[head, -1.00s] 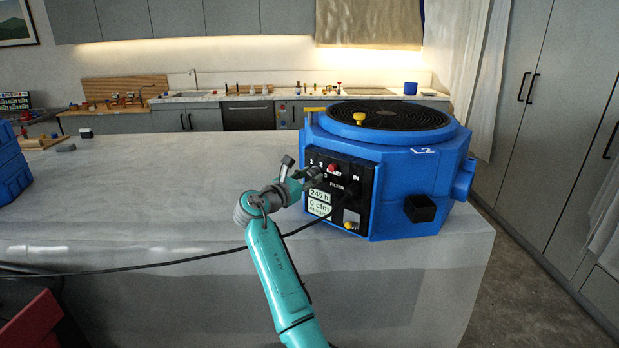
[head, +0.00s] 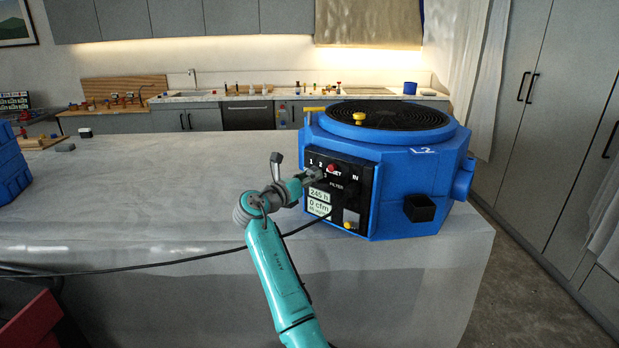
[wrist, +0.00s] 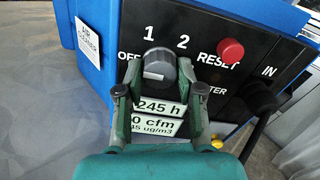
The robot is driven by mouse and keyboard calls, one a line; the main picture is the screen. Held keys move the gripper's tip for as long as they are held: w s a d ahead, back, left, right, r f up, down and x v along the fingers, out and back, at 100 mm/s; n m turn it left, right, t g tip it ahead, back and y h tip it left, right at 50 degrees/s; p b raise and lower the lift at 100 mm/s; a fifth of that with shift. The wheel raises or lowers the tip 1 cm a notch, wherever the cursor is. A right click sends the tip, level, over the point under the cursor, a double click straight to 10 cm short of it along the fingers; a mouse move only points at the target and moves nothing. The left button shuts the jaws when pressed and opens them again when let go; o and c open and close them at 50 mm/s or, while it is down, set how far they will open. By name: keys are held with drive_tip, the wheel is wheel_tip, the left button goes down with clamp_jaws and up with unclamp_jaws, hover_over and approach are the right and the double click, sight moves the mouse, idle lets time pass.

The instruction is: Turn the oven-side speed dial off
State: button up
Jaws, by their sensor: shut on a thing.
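The speed dial (wrist: 158,66) is a round grey knob with a white mark, on the black control panel (wrist: 225,65) of the blue air cleaner. "OFF", "1" and "2" are printed around it in the wrist view. The white mark is on its lower part, nearest me. My gripper (wrist: 159,73) has one finger on each side of the dial and is shut on it. In the head view my gripper (head: 315,176) is at the panel's upper left and hides the dial.
A red reset button (wrist: 231,49) sits right of the dial. A black plug (wrist: 262,98) with a cable is under "IN".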

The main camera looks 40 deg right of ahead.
drive_tip(key=shift+f, duration=0.1)
drive_tip(key=o, duration=1.2)
drive_tip(key=shift+c, duration=0.2)
drive_tip(key=v, duration=1.2)
